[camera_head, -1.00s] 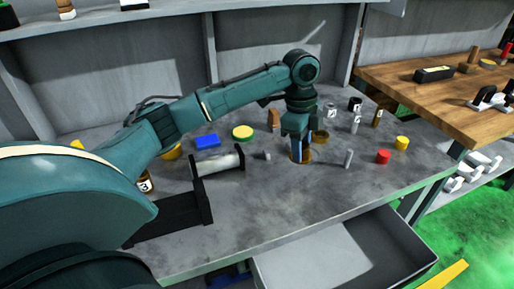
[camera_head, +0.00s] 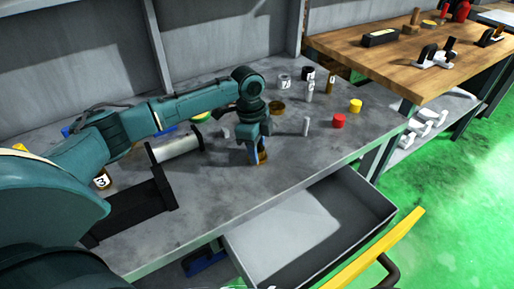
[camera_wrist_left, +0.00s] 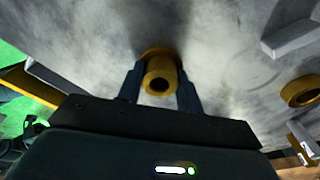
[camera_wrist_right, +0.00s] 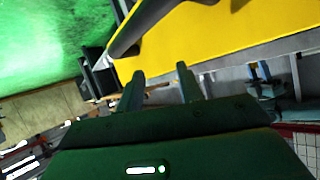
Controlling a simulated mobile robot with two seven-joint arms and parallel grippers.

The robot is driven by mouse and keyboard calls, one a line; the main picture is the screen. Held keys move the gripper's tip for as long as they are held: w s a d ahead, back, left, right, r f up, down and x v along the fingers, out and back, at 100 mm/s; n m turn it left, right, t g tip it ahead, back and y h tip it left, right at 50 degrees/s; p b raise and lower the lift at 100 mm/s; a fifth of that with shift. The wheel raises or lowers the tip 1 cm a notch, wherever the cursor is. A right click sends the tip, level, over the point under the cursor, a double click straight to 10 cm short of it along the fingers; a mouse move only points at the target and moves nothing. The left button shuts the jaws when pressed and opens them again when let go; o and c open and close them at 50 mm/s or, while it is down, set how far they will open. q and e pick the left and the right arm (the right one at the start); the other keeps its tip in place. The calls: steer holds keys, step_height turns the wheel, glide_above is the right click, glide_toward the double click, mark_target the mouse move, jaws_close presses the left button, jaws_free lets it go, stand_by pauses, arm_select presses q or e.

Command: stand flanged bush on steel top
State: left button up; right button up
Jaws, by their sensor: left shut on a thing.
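The flanged bush (camera_wrist_left: 160,76) is a brass-coloured hollow cylinder. In the left wrist view it sits between the fingers of my left gripper (camera_wrist_left: 160,92), which is shut on it. Its wider flange is at the far end, facing the bench. In the head view the bush (camera_head: 263,156) shows partly behind the fingers of my left gripper (camera_head: 257,149). It is upright or nearly so, low over the grey steel top (camera_head: 290,165) near the front edge; I cannot tell whether it touches. My right gripper (camera_wrist_right: 160,88) is open and empty, away from the bench top.
A red cylinder (camera_head: 339,121), a yellow cylinder (camera_head: 355,105), a grey pin (camera_head: 306,126) and a brass ring (camera_head: 277,107) stand right of and behind the bush. A black stand (camera_head: 135,208) is left. An open drawer (camera_head: 310,225) juts out below the front edge.

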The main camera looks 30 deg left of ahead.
arm_select(q)
steer(key=shift+f, duration=0.1)
steer(key=o, duration=1.2)
step_height(320, 180, up, 12)
steer(key=a, duration=0.1)
steer(key=shift+a+p, duration=0.2)
steer(key=shift+p, duration=0.15)
steer(key=shift+s, duration=0.1)
